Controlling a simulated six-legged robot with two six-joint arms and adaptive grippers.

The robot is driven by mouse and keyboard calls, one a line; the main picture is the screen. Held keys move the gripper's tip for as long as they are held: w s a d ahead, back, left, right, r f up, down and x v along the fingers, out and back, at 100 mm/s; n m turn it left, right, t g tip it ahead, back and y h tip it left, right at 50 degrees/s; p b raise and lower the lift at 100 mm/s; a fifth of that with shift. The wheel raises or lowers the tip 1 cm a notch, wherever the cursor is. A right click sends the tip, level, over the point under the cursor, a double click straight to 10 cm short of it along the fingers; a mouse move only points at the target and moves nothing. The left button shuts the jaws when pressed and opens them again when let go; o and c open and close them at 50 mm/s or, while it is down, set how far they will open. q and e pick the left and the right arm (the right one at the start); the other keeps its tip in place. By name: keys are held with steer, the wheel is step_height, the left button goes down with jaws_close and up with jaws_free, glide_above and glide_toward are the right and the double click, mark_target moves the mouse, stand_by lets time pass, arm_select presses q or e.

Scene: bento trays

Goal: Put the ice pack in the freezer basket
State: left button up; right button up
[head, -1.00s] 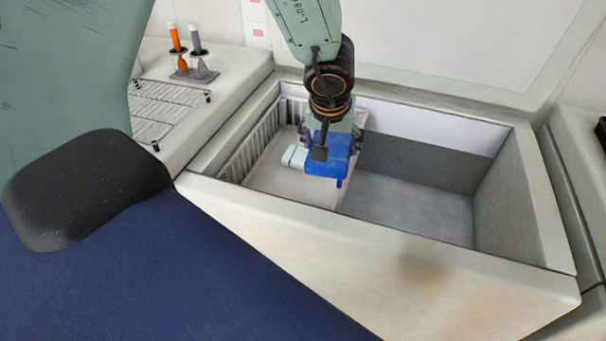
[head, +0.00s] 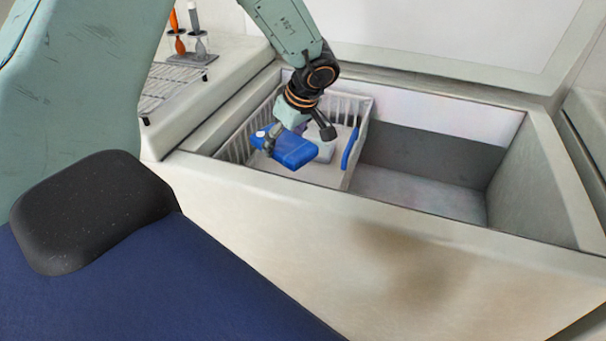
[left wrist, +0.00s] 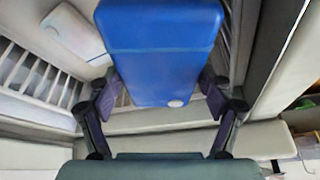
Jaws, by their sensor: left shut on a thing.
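The blue ice pack (head: 288,150) is held in my left gripper (head: 296,136), over the left part of the freezer basket. In the left wrist view the ice pack (left wrist: 165,50) sits between the two dark fingers of my left gripper (left wrist: 163,92). The white freezer basket (head: 358,108) has slatted walls and a blue handle (head: 350,149) on its right side. It stands in the left end of the freezer. Whether the ice pack touches the basket floor cannot be told. My right gripper is not in view.
The open chest freezer (head: 420,195) has bare room right of the basket. A pale white item (head: 325,152) is in the basket, partly behind the ice pack and gripper. A wire rack (head: 172,82) and a stand with orange and grey tools (head: 190,52) are at the back left.

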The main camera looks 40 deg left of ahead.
mark_target(283, 150)
arm_select(q)
steer(key=x, duration=0.1)
steer(key=b+x, duration=0.2)
steer(key=x, duration=0.1)
steer(key=shift+w+d, duration=0.2)
steer(key=shift+d, duration=0.1)
step_height(283, 150, down, 6)
steer(key=b, duration=0.3)
steer(key=shift+d+r, duration=0.1)
steer(key=shift+d+f+b, duration=0.15)
steer(key=shift+f+b, duration=0.3)
step_height(283, 150, down, 4)
steer(key=shift+s+r+b, duration=0.1)
steer(key=shift+b, duration=0.9)
steer(key=shift+f, duration=0.25)
steer(key=shift+r, duration=0.2)
steer(key=shift+f, duration=0.15)
steer(key=o, duration=1.7)
steer(key=shift+c, duration=0.2)
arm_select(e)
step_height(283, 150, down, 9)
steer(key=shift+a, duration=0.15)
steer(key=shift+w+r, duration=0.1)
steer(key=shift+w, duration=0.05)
